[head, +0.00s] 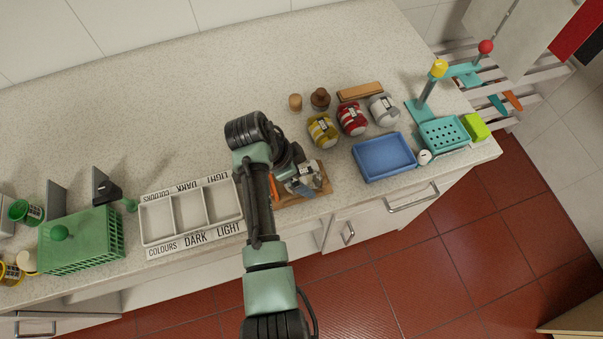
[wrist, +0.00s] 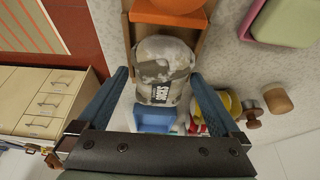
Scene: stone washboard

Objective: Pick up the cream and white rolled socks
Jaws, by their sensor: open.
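The cream and white rolled socks (wrist: 163,72) lie as a mottled bundle with a black "SOCKS" label, in a shallow wooden tray (wrist: 123,50). In the wrist view, my gripper (wrist: 158,77) is open with one finger on each side of the bundle. No clear grip on it shows. In the head view, my gripper (head: 303,181) is over the wooden tray (head: 322,184) near the counter's front edge, and my arm and wrist hide much of the tray. The bundle shows only in part there.
A three-part sorting tray (head: 207,218) stands left of my arm. A blue tray (head: 385,170) is to the right. Yellow (head: 323,130), red (head: 352,119) and grey (head: 383,109) bundles sit behind. A green crate (head: 85,245) stands far left. The back counter is clear.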

